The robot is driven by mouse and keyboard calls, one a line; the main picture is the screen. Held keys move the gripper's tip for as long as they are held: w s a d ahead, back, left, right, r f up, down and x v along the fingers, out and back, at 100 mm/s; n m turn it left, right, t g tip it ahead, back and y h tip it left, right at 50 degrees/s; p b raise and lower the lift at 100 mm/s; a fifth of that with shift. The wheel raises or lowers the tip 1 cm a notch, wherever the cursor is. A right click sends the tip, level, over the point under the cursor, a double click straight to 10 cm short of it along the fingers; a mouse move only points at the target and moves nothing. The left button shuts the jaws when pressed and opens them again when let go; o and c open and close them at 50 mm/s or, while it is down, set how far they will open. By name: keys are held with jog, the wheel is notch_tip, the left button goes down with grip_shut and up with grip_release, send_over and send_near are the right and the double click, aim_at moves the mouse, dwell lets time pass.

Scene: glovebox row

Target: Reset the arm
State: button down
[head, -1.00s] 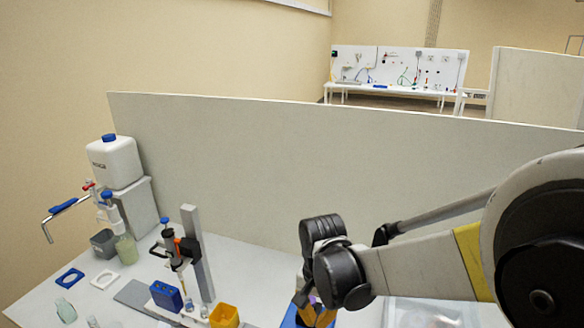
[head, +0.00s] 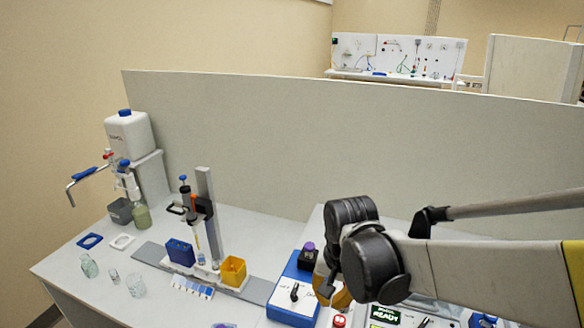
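My arm reaches in from the right side of the head view, above the bench. My gripper (head: 332,287) hangs below the black wrist joint, over the right part of the bench. Only some dark and yellow parts of it show. The wrist hides most of it, so I cannot tell whether its fingers are apart or hold anything. It is close to a blue box (head: 291,304) with a black knob and a dark, purple-topped piece at its back. Whether it touches the box is unclear.
A pipette stand (head: 206,225), a blue rack (head: 180,252) and a yellow cup (head: 233,271) stand left of the blue box. Clear glassware (head: 89,266) is at the left. A white canister (head: 129,134) stands behind. A grey partition (head: 270,150) closes the bench's back.

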jog(key=s+d+f+n+t+b, duration=0.1)
jog(key=s+d+n+t+b, duration=0.2)
jog(key=s+d+b, duration=0.6)
jog(key=s+d+t, duration=0.1)
jog(key=t, duration=0.1)
jog(key=shift+d+f+t+b, duration=0.2)
jog(key=shift+t+b, duration=0.1)
jog(key=shift+t, duration=0.1)
